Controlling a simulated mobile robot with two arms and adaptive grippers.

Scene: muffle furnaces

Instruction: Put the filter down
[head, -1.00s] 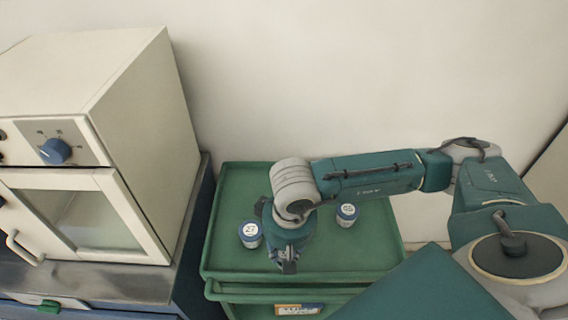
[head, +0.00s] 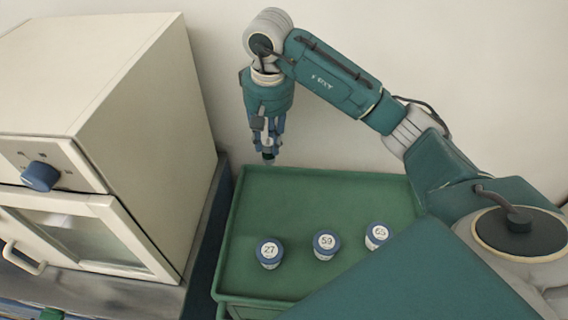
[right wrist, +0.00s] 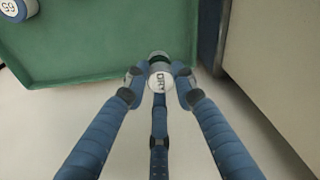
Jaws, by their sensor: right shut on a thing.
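My right gripper (head: 267,148) points down at the back left edge of the green tray in the head view. In the right wrist view, its blue fingers (right wrist: 160,84) are closed around a small round thing with a white top (right wrist: 159,81), whose letters seem to read DRY. This looks like the filter; the fingers hide its sides. In the head view only a small part of it shows below the fingertips. I cannot tell whether it touches the tray. My left gripper is not in view.
The green tray (head: 330,183) holds three blue-rimmed jars, numbered 27 (head: 269,253), 59 (head: 326,244) and 65 (head: 377,235), towards its front. Its back half is clear. A cream furnace (head: 150,110) stands to the left, and a wall rises behind.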

